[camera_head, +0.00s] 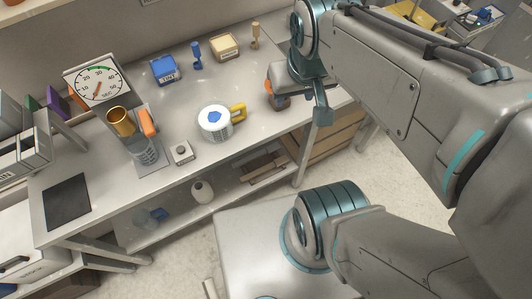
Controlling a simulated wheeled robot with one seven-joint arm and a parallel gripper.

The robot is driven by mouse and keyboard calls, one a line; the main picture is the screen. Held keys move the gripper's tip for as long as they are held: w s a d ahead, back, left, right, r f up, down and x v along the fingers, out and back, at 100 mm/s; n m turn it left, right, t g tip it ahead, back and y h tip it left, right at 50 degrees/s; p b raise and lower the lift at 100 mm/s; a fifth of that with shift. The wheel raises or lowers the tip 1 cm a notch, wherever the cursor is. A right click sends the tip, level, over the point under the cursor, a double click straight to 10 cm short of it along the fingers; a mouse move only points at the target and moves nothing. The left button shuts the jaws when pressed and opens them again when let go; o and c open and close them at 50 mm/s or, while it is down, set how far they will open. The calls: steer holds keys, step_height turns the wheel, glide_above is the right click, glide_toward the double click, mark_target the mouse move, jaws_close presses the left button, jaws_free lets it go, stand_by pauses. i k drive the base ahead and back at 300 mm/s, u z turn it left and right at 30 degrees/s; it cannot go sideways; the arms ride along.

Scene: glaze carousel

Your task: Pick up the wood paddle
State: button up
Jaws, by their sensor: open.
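A small tan upright piece (255,36), which looks like the wood paddle, stands towards the back of the grey worktable (270,118), right of a tan box (226,46). It is narrow, with a wider upper part. My gripper (301,106) is over the right end of the table, right of and nearer than the tan piece, and apart from it. Its jaws are open, seen from the side. A brownish-orange thing (271,87) shows beside the left finger, partly hidden; I cannot tell what it is.
A blue box (164,70) and a blue upright piece (196,56) stand left of the tan box. The table middle is clear.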

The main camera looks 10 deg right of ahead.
mark_target(284, 158)
steer(key=z, duration=2.2)
steer(key=k, duration=0.9)
steer(key=u, duration=1.5)
steer(key=i, duration=0.5)
